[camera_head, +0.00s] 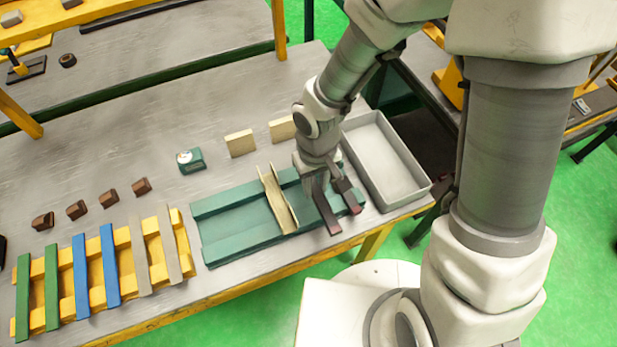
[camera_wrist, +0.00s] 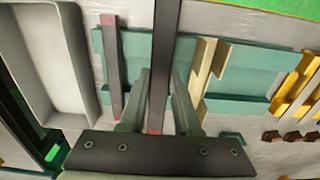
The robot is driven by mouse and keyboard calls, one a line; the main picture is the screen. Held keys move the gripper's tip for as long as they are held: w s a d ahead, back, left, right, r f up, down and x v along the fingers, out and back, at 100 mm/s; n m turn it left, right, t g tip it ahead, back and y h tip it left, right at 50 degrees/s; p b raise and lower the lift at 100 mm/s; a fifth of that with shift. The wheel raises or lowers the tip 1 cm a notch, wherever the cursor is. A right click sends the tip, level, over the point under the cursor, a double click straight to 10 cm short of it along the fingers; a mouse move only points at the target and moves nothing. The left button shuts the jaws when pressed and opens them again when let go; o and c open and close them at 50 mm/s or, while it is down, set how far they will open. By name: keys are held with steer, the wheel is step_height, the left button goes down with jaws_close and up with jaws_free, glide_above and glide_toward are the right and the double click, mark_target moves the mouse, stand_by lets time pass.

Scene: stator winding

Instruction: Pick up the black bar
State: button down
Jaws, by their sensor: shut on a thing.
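My gripper (camera_head: 322,177) is shut on a black bar (camera_head: 324,206) with a reddish end, above the right part of the green fixture (camera_head: 232,228). In the wrist view the held black bar (camera_wrist: 166,45) runs between the fingers of my gripper (camera_wrist: 161,78), its reddish end towards the palm. Another dark bar (camera_head: 347,189) with reddish ends is at the fixture's right end; it also shows in the wrist view (camera_wrist: 112,65), left of the held one and apart from it. My fingers hide part of the held bar.
A tan channel piece (camera_head: 277,200) stands across the fixture, left of my gripper. An empty grey tray (camera_head: 424,188) is to the right. A yellow rack (camera_head: 126,238) with green, blue and grey bars is at left. Tan blocks (camera_head: 240,143) and a small green device (camera_head: 190,160) lie behind.

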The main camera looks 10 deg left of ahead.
mark_target(329, 212)
steer(key=s+d+r, duration=0.2)
steer(key=s, duration=0.1)
steer(key=s+d, duration=0.1)
steer(key=shift+s+r, duration=0.15)
steer(key=shift+r, duration=0.25)
steer(key=shift+b, duration=0.95)
steer(key=shift+s+d+r+b, duration=0.2)
steer(key=shift+s+r+b, duration=0.15)
steer(key=shift+b, duration=0.45)
steer(key=shift+s+d+r+b, duration=0.2)
steer(key=shift+s+r+b, duration=0.15)
steer(key=shift+s+b, duration=0.4)
